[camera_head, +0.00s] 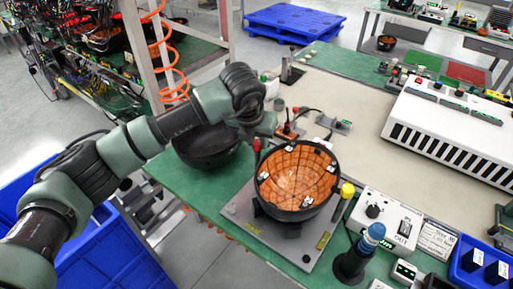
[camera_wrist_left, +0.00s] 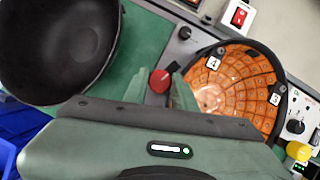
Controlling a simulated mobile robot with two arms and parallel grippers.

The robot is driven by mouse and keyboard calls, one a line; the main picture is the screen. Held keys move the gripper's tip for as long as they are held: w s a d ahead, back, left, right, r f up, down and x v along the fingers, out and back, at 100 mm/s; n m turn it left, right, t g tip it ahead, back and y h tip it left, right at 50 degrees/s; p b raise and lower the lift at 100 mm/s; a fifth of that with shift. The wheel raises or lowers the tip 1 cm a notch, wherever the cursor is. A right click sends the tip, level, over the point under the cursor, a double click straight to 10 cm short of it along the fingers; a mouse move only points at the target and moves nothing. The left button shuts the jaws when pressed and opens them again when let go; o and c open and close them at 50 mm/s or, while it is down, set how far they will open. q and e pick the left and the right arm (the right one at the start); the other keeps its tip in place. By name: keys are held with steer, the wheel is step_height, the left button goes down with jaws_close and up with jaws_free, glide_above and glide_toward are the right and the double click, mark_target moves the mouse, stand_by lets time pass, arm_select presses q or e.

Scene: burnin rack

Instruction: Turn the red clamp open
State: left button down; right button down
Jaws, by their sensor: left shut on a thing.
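The red clamp (camera_head: 257,146) has a small red knob and stands at the left rim of the round fixture with the orange tiled bowl (camera_head: 296,176). In the left wrist view the red clamp's knob (camera_wrist_left: 160,80) sits between the two green fingertips. My left gripper (camera_head: 258,128) reaches down over the clamp from above and is shut on it; the fingers also show in the left wrist view (camera_wrist_left: 160,91). In the head view the contact is small and partly hidden by the gripper. My right gripper is not seen.
A black bowl (camera_head: 206,147) stands left of the fixture, under my left arm. A yellow knob (camera_head: 347,189) is at the fixture's right. A control box (camera_head: 385,222), a blue-topped device (camera_head: 371,237) and a white slotted unit (camera_head: 446,124) stand further right.

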arm_select(q)
steer(key=shift+d+f+n+y+b, duration=0.1)
steer(key=shift+n+y+b, duration=0.3)
steer(key=shift+n+b, duration=1.2)
steer(key=shift+n, duration=0.1)
steer(key=shift+r+y, duration=0.2)
steer(key=shift+y, duration=0.1)
steer(key=c, duration=1.1)
jaws_free()
steer(key=shift+c, duration=0.2)
steer(key=b+v, duration=0.1)
steer(key=v, duration=0.6)
steer(key=shift+s+r+b, duration=0.2)
steer(key=shift+r+b, duration=0.1)
